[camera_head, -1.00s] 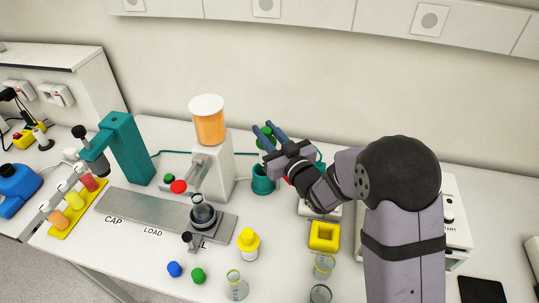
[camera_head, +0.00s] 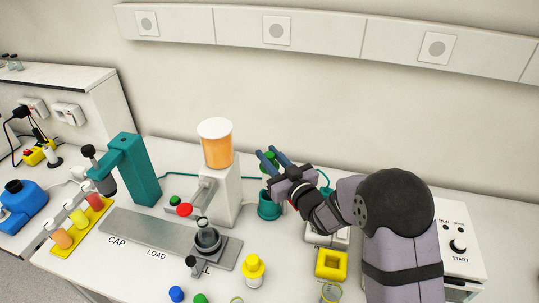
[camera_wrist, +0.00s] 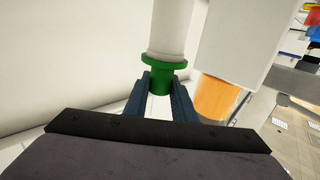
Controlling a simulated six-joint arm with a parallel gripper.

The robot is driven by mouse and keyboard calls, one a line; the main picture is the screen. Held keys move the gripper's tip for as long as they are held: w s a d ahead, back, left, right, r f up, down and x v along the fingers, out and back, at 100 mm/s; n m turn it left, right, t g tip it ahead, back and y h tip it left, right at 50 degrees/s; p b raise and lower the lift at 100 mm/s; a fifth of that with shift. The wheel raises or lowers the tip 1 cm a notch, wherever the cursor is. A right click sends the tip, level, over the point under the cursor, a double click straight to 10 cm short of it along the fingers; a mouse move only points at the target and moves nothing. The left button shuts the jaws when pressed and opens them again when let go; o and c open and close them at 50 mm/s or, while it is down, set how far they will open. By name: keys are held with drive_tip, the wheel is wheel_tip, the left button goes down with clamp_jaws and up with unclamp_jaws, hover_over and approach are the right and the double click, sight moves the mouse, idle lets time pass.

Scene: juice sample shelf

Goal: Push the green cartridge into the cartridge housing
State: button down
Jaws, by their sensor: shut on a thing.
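The green cartridge (camera_wrist: 160,78) is between the two blue fingers of my gripper (camera_wrist: 162,84) in the wrist view. Its green flange shows just past the fingertips, with a white cylinder (camera_wrist: 173,28) in line with it. I cannot tell whether that cylinder is part of the cartridge. In the head view, a green piece of the cartridge (camera_head: 271,157) shows by the tips of my gripper (camera_head: 268,153). A teal cup (camera_head: 269,207), possibly the cartridge housing, stands on the bench below the fingers.
A white dispenser (camera_head: 222,196) with an orange tank (camera_head: 217,150) stands close left of my gripper. A dark vessel (camera_head: 207,238) sits on the grey plate (camera_head: 150,227). A yellow bottle (camera_head: 252,269) and a yellow block (camera_head: 331,263) are in front.

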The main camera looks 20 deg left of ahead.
sight(272, 203)
drive_tip(key=shift+f+b, duration=0.8)
drive_tip(key=shift+f, duration=0.75)
drive_tip(key=shift+b, duration=0.5)
drive_tip(key=shift+f+b, duration=4.15)
drive_tip(key=shift+b, duration=0.2)
idle(0.8)
drive_tip(key=c, duration=1.4)
unclamp_jaws()
